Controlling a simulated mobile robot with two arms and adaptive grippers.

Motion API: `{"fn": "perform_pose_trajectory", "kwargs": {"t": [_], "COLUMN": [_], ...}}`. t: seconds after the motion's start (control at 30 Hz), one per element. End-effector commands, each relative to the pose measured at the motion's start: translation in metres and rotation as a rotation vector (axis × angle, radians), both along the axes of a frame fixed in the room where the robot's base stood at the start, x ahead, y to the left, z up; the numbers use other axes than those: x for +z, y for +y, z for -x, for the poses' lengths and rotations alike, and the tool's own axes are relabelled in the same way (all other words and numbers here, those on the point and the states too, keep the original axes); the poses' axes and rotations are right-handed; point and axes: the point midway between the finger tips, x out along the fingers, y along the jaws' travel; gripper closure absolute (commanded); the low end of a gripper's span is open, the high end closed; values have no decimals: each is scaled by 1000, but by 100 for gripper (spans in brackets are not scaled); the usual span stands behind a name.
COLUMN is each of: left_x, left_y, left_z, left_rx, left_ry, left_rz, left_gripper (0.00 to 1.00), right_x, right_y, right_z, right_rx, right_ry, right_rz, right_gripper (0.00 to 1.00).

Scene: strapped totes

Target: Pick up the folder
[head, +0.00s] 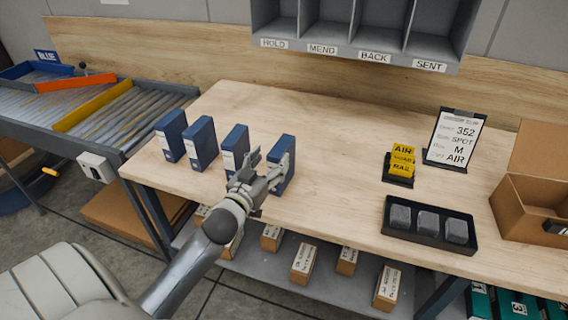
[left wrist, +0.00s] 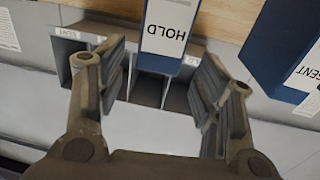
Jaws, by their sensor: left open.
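Several blue folders stand upright in a row on the wooden table (head: 330,135). The rightmost blue folder (head: 287,150) is at my left gripper (head: 268,165), which partly covers it. In the left wrist view this folder (left wrist: 171,25) has a white label reading HOLD, upside down in the picture. My left gripper (left wrist: 163,65) is open there, with one finger on each side of the HOLD folder's near end and gaps visible on both sides. A second blue folder (left wrist: 272,50), label ending in "GENT", stands to the right, outside the fingers. My right gripper is not in view.
More folders (head: 234,148) stand left of the gripper. Grey cubbies (head: 360,30) labelled HOLD, MEND, BACK and SENT hang behind the table. A black tray (head: 388,232), yellow tags (head: 401,160), a sign (head: 455,138) and a cardboard box (head: 515,215) occupy the right side. The table's middle is clear.

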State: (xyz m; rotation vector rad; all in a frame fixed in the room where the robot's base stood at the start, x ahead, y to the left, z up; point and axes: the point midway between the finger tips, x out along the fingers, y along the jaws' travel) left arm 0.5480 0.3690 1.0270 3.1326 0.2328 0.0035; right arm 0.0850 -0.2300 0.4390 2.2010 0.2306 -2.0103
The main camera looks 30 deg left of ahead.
Motion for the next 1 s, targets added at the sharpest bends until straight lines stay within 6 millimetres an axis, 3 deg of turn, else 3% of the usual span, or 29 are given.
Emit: {"fn": "perform_pose_trajectory", "kwargs": {"t": [0.63,1.0], "left_x": [1,-1], "left_y": [6,7], "left_z": [-66,-71], "left_rx": [1,1], "left_ry": [1,2], "left_rz": [-1,-2], "left_gripper": [39,42], "right_x": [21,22], "right_y": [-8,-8], "right_z": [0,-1], "right_rx": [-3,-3], "right_ry": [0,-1], "right_rz": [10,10], "right_gripper": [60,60]}}
